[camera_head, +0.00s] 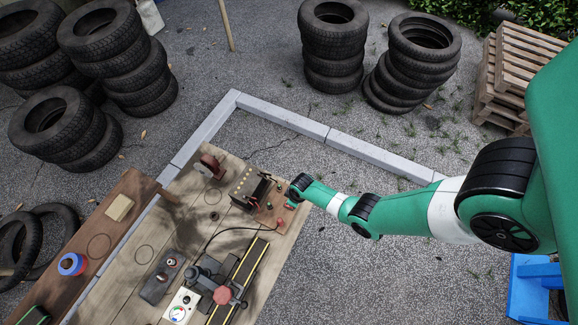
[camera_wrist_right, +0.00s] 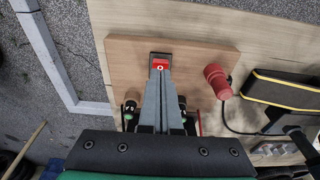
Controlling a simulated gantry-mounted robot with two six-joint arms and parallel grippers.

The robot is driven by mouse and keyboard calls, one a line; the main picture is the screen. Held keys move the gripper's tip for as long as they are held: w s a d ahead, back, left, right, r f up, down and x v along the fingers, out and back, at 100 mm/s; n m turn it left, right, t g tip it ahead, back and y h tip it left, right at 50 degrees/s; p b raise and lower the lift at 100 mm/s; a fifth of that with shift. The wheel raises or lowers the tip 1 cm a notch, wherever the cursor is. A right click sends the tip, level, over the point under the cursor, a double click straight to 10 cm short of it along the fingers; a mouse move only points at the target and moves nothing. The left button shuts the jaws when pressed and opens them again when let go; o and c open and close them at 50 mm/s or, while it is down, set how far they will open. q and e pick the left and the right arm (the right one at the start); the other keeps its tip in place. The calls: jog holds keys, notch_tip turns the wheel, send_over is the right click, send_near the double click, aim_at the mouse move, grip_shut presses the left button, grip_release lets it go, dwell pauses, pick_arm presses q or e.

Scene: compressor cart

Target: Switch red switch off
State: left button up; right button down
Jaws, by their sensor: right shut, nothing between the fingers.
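The red switch (camera_wrist_right: 160,64) sits in a dark housing on a brown wooden board (camera_wrist_right: 210,52) in the right wrist view. It has a pale round mark on its face. My right gripper (camera_wrist_right: 160,76) is shut and empty, its fingertips at the lower edge of the switch. I cannot tell whether they touch it. In the head view my right gripper (camera_head: 292,198) is at the right end of the workbench, and the switch is too small to make out clearly. My left gripper is not in view.
A red cylindrical handle (camera_wrist_right: 217,82) with a black cable stands right of the switch. A yellow-edged black part (camera_wrist_right: 285,92) lies farther right. Tyre stacks (camera_head: 333,45) stand beyond.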

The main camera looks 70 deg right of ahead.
jog(key=shift+f+b, duration=0.7)
jog(key=shift+r, duration=0.1)
notch_tip(320, 180, up, 7)
jog(key=p, duration=0.7)
dwell(0.3)
jog(key=shift+a, duration=0.1)
